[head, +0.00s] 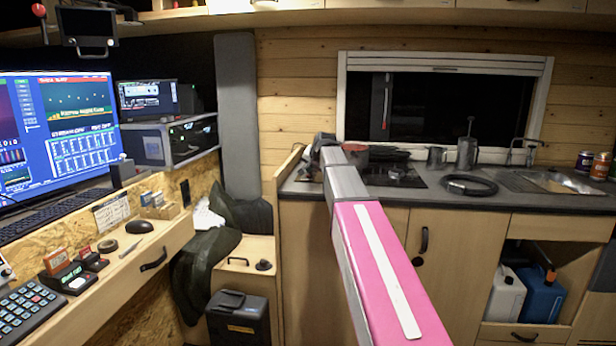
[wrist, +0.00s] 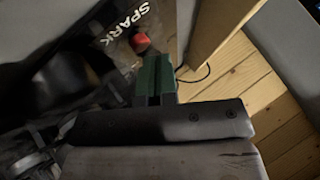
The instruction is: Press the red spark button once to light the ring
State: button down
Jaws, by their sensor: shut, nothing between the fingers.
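In the head view my arm reaches to the left end of the counter and hides the button. The dark hob (head: 408,178) lies on the counter, partly behind my arm. No flame is visible on the part that shows.
A wooden partition (head: 286,172) rises at the counter's left end. Its pale edge seems to show beside my fingers in the wrist view (wrist: 213,45).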

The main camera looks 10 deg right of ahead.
jog(key=shift+f, duration=0.45)
dwell(0.6)
jog(key=shift+r, duration=0.9)
jog(key=shift+r, duration=2.5)
jog(key=shift+s, duration=0.1)
